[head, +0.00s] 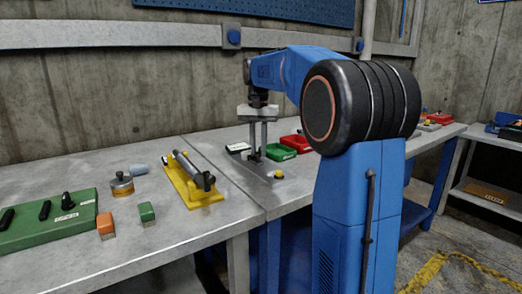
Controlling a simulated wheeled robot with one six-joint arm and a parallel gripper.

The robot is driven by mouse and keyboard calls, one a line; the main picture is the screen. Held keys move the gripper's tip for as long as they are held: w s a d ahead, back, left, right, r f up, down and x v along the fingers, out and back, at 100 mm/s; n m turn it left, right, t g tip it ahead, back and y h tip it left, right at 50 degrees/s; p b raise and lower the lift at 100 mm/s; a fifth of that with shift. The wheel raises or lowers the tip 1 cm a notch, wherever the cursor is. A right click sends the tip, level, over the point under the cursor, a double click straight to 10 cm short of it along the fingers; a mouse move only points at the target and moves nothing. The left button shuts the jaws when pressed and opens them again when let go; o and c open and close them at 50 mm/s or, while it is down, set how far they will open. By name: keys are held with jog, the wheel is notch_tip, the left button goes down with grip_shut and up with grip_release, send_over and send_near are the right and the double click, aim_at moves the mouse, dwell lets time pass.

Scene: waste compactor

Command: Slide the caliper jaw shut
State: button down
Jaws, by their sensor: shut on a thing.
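My gripper (257,155) points straight down over the bench, at the middle of the picture. Its two fingers are shut on a small dark piece, which seems to be the caliper jaw (255,161). The piece is small and partly covered by the fingers. A flat grey plate, apparently the caliper's body (250,174), lies on the bench below the gripper and is hard to tell from the bench top. A small yellow knob (279,174) sits at its right end. I cannot tell how wide the jaw's gap is.
A yellow stand with a grey cylinder (204,188) is left of the gripper. Green (281,152) and red (296,142) trays and a white-topped item (238,147) lie behind it. Farther left are a green block board (48,220), orange and green blocks, and a round brass-coloured weight.

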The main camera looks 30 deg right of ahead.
jog(key=shift+w+a, duration=0.1)
jog(key=shift+w, duration=0.1)
jog(key=c, duration=1.6)
grip_release()
notch_tip(320, 180, up, 17)
jog(key=shift+r, duration=0.2)
